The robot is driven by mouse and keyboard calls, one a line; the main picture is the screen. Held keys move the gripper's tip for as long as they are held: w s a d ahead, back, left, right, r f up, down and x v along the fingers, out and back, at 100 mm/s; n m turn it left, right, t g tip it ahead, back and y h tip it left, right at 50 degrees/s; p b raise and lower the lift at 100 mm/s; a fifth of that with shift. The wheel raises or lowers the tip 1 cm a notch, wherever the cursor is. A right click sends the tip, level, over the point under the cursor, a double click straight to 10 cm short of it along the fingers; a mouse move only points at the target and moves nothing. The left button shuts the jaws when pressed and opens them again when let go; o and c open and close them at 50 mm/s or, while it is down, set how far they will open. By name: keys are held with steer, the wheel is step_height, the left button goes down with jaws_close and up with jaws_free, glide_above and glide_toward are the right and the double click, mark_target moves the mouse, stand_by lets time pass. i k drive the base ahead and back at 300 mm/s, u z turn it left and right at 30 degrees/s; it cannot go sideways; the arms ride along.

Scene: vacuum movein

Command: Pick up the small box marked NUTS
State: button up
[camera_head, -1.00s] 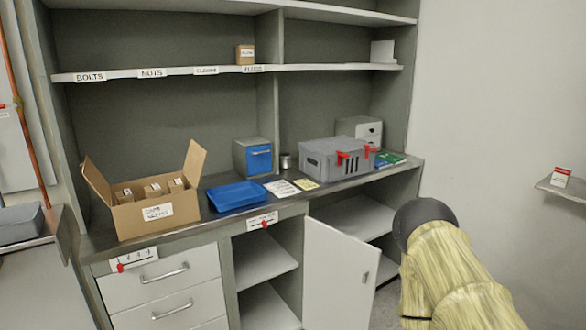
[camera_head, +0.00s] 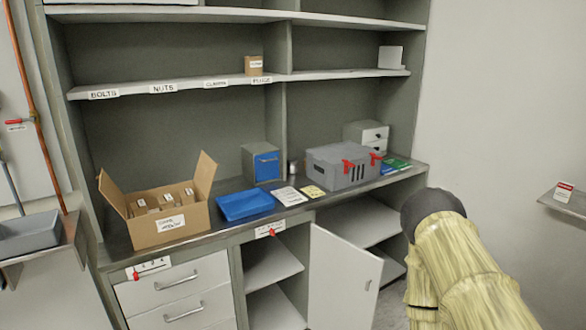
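An open cardboard box (camera_head: 188,225) stands on the left of the counter with its flaps up. Several small brown boxes (camera_head: 153,203) with white labels stand inside it. Their labels are too small to read, so I cannot tell which is marked NUTS. Another small brown box (camera_head: 254,65) stands on the upper shelf near the middle divider. A NUTS label (camera_head: 163,88) is on that shelf's front edge, left of this box. My arm shows at the lower right, well away from the boxes. My gripper is not in view.
The counter (camera_head: 232,229) also holds a blue tray (camera_head: 246,206), a blue-fronted drawer box (camera_head: 262,163), papers and a grey toolbox (camera_head: 343,169) with red latches. A cabinet door (camera_head: 343,279) stands open below. The shelf (camera_head: 190,83) above the NUTS label is clear.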

mark_target(187, 197)
steer(key=u, duration=0.2)
steer(key=i, duration=1.2)
steer(key=u, duration=0.9)
